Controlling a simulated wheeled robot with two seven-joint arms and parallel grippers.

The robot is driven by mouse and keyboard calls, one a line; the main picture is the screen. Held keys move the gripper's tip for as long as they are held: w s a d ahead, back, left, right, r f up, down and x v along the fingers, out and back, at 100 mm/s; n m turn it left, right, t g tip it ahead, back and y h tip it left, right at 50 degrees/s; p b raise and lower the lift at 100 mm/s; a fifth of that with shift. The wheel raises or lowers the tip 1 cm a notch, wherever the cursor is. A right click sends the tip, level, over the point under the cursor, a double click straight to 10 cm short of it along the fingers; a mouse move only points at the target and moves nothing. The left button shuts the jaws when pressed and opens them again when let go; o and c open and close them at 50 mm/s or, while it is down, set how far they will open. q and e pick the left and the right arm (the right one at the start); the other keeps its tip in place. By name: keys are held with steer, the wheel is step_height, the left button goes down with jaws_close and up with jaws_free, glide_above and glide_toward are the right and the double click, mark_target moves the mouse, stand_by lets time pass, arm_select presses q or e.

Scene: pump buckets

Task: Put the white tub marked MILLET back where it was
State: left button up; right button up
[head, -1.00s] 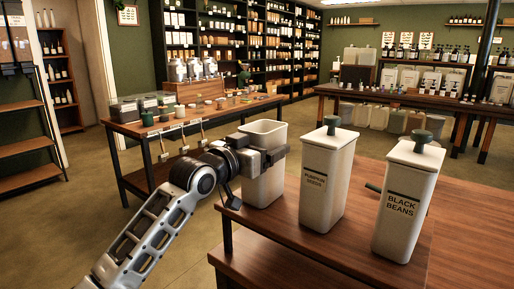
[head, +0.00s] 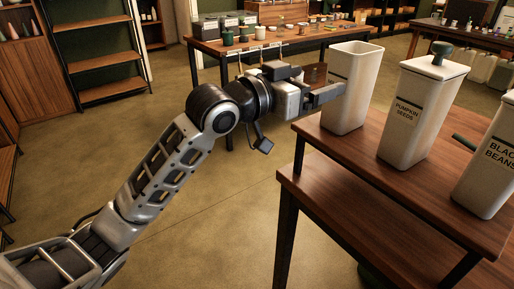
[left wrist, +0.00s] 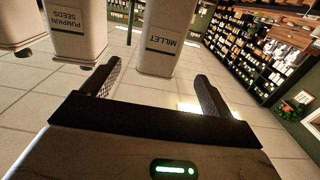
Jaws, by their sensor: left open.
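The white tub marked MILLET (head: 352,88) stands upright and open-topped at the left end of the wooden table (head: 345,160) in the head view. My left gripper (head: 328,93) is open at the tub's left side, at about upper-wall height. In the wrist view the tub shows in the gap between the spread fingertips (left wrist: 155,75), seemingly just beyond them; contact cannot be told. My right gripper is not in view.
Lidded white tubs marked PUMPKIN SEEDS (head: 415,115) and BLACK BEANS (head: 495,165) stand in a row to the right. A dark green piece (head: 465,142) shows between them. A lower shelf (head: 340,215) juts below the tabletop. Floor left of the table is clear.

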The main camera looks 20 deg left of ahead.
arm_select(q)
steer(key=s+a+f+n+y, duration=0.1)
steer(key=s+f, duration=0.2)
steer(key=f, duration=0.4)
steer(key=s+f+n+g+y, duration=0.1)
steer(key=s+f, duration=0.2)
steer(key=f, duration=0.5)
steer(key=s+a+f+n+y, duration=0.1)
steer(key=s+f+n, duration=0.15)
steer(key=f, duration=0.45)
steer(key=s+a+f+g+y, duration=0.1)
steer(key=s+a+f+y, duration=0.1)
steer(key=s+f, duration=0.4)
steer(key=s+a+f+g+y, duration=0.1)
steer(key=s+a+f, duration=0.1)
steer(key=s+f, duration=0.4)
steer(key=s+n, duration=0.1)
steer(key=s, duration=0.3)
steer(key=shift+s+f+y, duration=0.35)
steer(key=shift+f+y, duration=0.05)
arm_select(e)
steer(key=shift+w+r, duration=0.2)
